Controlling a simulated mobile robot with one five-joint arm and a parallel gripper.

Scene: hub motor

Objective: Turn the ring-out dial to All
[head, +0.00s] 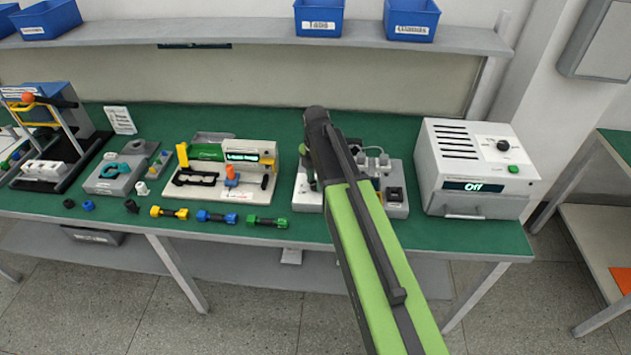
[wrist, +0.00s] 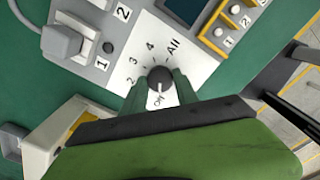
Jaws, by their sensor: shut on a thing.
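The ring-out dial (wrist: 160,74) is a small dark grey knob on a white face plate (wrist: 128,62) in the wrist view. Off is on the near side below the knob, and All is on the far side, up and right. My gripper (wrist: 160,86) is shut on the knob, with a dark green finger on each side. I cannot tell clearly which mark the pointer faces. In the head view my arm covers the dial and the gripper.
A motor fixture (head: 245,185) stands left. Green bench surface (head: 445,235) is clear in front.

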